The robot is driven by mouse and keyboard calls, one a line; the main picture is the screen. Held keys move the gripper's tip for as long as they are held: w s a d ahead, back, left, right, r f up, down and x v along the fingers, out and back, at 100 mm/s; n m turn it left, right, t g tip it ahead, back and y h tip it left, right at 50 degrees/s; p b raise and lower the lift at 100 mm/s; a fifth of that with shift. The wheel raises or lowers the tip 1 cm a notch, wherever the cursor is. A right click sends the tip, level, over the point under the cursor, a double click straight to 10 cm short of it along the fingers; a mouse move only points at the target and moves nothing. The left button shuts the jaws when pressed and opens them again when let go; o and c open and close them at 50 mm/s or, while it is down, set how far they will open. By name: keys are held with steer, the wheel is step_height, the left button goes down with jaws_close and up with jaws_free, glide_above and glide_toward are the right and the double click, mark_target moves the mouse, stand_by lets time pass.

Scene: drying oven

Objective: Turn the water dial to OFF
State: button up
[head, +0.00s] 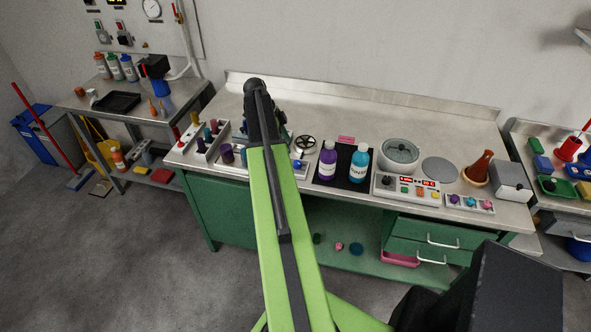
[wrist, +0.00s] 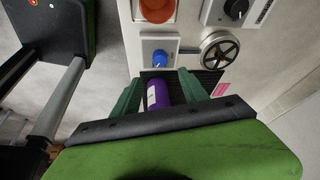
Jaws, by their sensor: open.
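A blue knob (wrist: 160,58) on a pale square plate appears to be the water dial; I cannot read its marking or setting. It also shows in the head view (head: 298,164) near the bench's front edge, left of the purple bottle. My gripper (wrist: 160,79) is open, its two green fingers apart. In the wrist view, the knob lies beyond the fingertips, and the purple bottle (wrist: 158,93) shows between the fingers. I cannot tell how close they are. In the head view my arm hides most of the gripper.
A handwheel (wrist: 220,50) stands beside the knob, with a black knob (wrist: 236,8) and an orange part (wrist: 157,8) nearby. The purple bottle (head: 327,160) and a blue bottle (head: 359,162) stand on a black mat.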

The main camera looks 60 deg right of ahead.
mark_target(298, 163)
steer(key=b+x, duration=0.3)
steer(key=x, duration=0.2)
steer(key=b+x, duration=0.4)
steer(key=shift+w+f+b, duration=0.1)
steer(key=shift+f+b, duration=0.2)
steer(key=shift+f, duration=0.15)
steer(key=shift+s+d+f+b, duration=0.15)
steer(key=shift+s+f+b, duration=0.1)
steer(key=shift+f+b, duration=0.1)
steer(key=shift+r, duration=0.1)
